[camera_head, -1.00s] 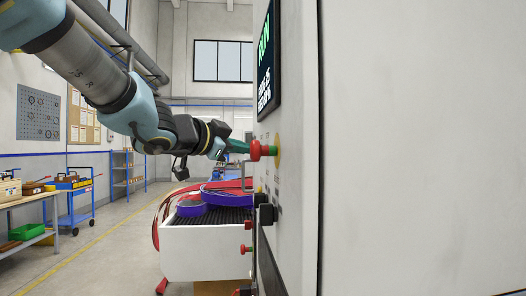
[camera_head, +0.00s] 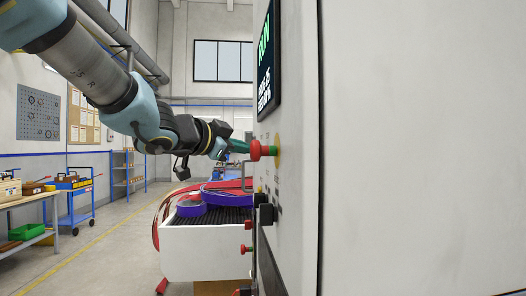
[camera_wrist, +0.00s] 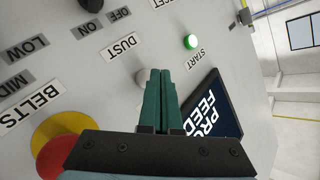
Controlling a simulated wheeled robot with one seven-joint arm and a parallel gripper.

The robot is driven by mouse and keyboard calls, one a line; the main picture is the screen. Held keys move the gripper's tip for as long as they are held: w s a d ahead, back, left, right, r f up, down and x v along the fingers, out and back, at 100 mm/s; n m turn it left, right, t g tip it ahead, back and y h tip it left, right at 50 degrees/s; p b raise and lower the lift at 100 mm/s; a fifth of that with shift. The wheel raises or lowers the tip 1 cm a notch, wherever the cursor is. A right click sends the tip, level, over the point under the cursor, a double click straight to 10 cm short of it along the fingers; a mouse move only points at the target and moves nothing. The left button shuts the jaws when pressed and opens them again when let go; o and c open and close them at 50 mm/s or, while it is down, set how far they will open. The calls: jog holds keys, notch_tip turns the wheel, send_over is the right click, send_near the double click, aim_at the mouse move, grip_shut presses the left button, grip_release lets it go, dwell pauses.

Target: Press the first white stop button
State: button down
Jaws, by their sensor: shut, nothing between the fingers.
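A pale, whitish round button (camera_wrist: 140,77) sits on the grey control panel (camera_wrist: 60,85) in the wrist view. It is partly hidden behind the fingers of my gripper (camera_wrist: 160,72), which are green, pressed together and empty. The fingertips overlap the button's right side in the picture; I cannot tell whether they touch it. The label for this button is not visible. In the head view my gripper (camera_head: 238,146) is at the machine's panel face, beside a red mushroom button (camera_head: 262,150) that hides the whitish button.
In the wrist view, a lit green button (camera_wrist: 190,41) is marked START, a DUST label (camera_wrist: 118,46) is nearby, and a screen (camera_wrist: 210,105) lies right. A red and yellow button (camera_wrist: 58,148) is at lower left. A white machine part (camera_head: 205,253) stands below my arm.

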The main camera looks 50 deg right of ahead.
jog(key=shift+s+d, duration=0.2)
jog(key=shift+d, duration=0.05)
jog(key=shift+s+d, duration=0.35)
dwell(0.8)
dwell(0.4)
jog(key=shift+w+a+p, duration=0.35)
jog(key=shift+w+a, duration=0.2)
jog(key=shift+a, duration=0.1)
jog(key=w+a+p, duration=0.1)
jog(key=a, duration=0.1)
jog(key=w+a+p, duration=0.1)
jog(key=w+a, duration=0.1)
jog(key=shift+w, duration=0.1)
dwell(0.9)
